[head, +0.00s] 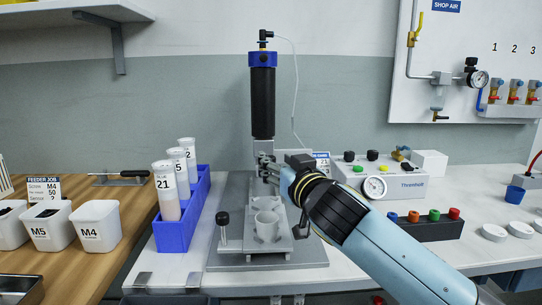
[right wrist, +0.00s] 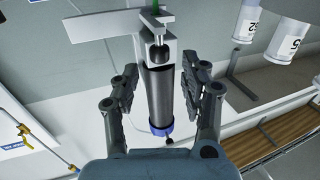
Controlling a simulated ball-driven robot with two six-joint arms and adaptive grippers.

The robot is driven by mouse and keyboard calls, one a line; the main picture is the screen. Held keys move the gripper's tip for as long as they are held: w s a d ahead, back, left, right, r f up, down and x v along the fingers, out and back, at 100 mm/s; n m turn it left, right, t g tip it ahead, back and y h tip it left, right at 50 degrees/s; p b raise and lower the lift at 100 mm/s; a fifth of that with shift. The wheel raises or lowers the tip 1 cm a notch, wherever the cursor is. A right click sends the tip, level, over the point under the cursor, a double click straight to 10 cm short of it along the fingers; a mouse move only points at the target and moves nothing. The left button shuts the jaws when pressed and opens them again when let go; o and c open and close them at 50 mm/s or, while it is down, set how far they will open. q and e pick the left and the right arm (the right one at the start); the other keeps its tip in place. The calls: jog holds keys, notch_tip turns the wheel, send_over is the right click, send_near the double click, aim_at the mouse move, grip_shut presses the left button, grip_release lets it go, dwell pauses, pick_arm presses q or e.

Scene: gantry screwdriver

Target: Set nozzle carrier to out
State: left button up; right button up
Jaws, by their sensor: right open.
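The gantry screwdriver has an upright black body (head: 262,103) with a blue top cap, above a grey base plate (head: 225,258). My right gripper (head: 266,168) reaches in from the right, at the grey bracket just below the screwdriver body. In the right wrist view its two fingers (right wrist: 158,92) are apart and the dark cylinder (right wrist: 158,98) shows between them, with a pale bracket (right wrist: 115,22) beyond. I see no clear contact. I cannot tell for sure which bracket part is the nozzle carrier, as the gripper partly hides that area. My left gripper is not in view.
A blue rack (head: 176,232) with labelled tubes stands left of the base plate. A gauge box (head: 402,184) and a dark block with coloured caps (head: 425,229) stand at right.

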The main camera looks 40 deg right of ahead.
aim_at(273, 158)
jog(key=x, duration=0.4)
jog(key=shift+w, duration=0.35)
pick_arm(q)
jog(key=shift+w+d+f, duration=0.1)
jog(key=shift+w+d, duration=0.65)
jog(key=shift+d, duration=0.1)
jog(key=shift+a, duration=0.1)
pick_arm(e)
jog(key=shift+c, duration=0.4)
jog(key=shift+c, duration=1.3)
jog(key=shift+s+d+f, duration=0.1)
jog(key=shift+d, duration=0.15)
grip_shut()
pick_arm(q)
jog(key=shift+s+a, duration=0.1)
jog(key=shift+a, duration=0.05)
pick_arm(e)
jog(key=shift+d, duration=0.1)
jog(key=shift+s+f, duration=0.1)
jog(key=shift+f, duration=0.1)
